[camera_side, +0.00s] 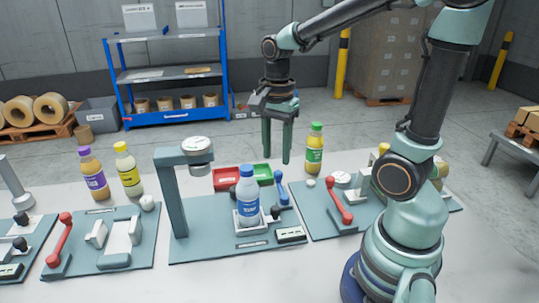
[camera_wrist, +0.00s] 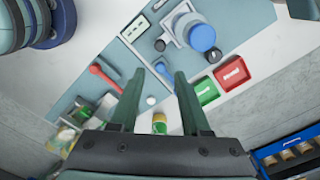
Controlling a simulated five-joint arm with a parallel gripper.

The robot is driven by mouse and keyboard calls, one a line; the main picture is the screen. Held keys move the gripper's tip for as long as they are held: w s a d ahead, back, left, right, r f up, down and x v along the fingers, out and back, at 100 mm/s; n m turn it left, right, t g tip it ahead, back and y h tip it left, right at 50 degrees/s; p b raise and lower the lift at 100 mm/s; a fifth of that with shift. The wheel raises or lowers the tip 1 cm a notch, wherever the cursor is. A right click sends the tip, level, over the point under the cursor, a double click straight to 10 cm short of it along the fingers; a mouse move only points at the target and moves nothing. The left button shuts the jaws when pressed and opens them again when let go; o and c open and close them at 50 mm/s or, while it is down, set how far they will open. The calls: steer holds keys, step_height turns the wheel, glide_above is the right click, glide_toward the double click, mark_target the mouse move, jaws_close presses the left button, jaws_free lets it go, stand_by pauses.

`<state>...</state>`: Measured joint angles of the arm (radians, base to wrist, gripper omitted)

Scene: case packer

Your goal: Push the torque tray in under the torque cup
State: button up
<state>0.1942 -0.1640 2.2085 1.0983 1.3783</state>
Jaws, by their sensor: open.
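The torque cup (camera_side: 197,144) is a round grey-white head on the arm of a grey post (camera_side: 172,198), above the middle base plate. The torque tray (camera_side: 236,222) is a small white holder to the right of the post, out from under the cup. A blue-capped bottle (camera_side: 248,196) stands upright in it, and the bottle's blue cap shows at the top of the wrist view (camera_wrist: 202,38). My gripper (camera_side: 276,154) is open and empty, high behind and right of the tray, touching nothing. Its two fingers point up the wrist view (camera_wrist: 159,76).
A red bin (camera_side: 226,178) and green bin (camera_side: 263,174) lie behind the plate. A blue lever (camera_side: 281,188) stands right of the tray. A green-capped bottle (camera_side: 314,149) stands right of my gripper. A red lever (camera_side: 340,202) is on the right plate.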

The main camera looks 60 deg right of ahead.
mark_target(275, 208)
step_height(275, 208, down, 16)
stand_by(0.6)
jaws_close()
stand_by(1.5)
